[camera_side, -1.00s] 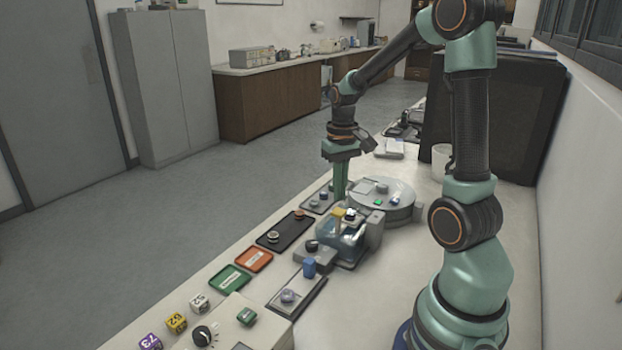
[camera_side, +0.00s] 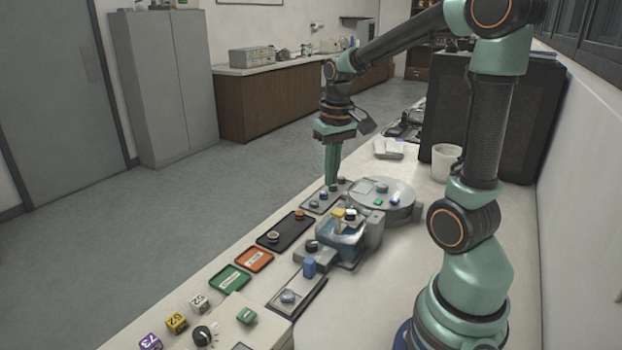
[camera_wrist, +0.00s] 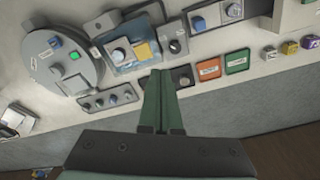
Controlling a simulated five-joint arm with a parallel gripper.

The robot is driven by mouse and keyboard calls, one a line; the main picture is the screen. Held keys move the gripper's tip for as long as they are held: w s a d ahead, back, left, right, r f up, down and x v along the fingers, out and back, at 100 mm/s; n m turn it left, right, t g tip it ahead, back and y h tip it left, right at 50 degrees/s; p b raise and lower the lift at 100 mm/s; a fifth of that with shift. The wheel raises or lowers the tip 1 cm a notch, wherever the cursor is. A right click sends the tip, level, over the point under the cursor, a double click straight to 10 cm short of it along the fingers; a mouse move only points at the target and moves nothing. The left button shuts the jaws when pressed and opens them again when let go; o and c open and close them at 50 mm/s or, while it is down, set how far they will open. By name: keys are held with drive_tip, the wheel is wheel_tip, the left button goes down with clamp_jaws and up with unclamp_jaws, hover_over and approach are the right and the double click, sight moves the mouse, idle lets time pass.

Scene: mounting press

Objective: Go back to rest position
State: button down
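My gripper (camera_side: 332,187) hangs upright, its green fingers pointing down above the grey button strip (camera_side: 321,199) beside the press. In the wrist view the fingertips (camera_wrist: 162,73) are together, with nothing seen between them. The mounting press (camera_side: 350,238) is a grey unit with a bluish clear part and a yellow piece (camera_side: 339,213) on top. It stands to the right of and nearer the side camera than my gripper. In the wrist view the press (camera_wrist: 127,54) lies beyond the fingertips. My gripper looks clear of the press.
A round grey machine (camera_side: 397,212) with coloured buttons stands behind the press. A black tray (camera_side: 287,232), an orange tray (camera_side: 254,260) and a green tray (camera_side: 229,279) line the bench's left edge. A white cup (camera_side: 445,163) stands at the back right. Open floor lies left of the bench.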

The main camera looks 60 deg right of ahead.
drive_tip(key=s+a+r+n+t, duration=0.1)
drive_tip(key=a+r+n+t, duration=0.1)
drive_tip(key=a, duration=0.5)
drive_tip(key=s+a+r+n+t, duration=0.1)
drive_tip(key=a+r+n+t, duration=0.1)
drive_tip(key=a, duration=0.6)
drive_tip(key=shift+s+a+r+n+t, duration=0.3)
drive_tip(key=shift+n+t, duration=0.1)
drive_tip(key=shift+n, duration=0.1)
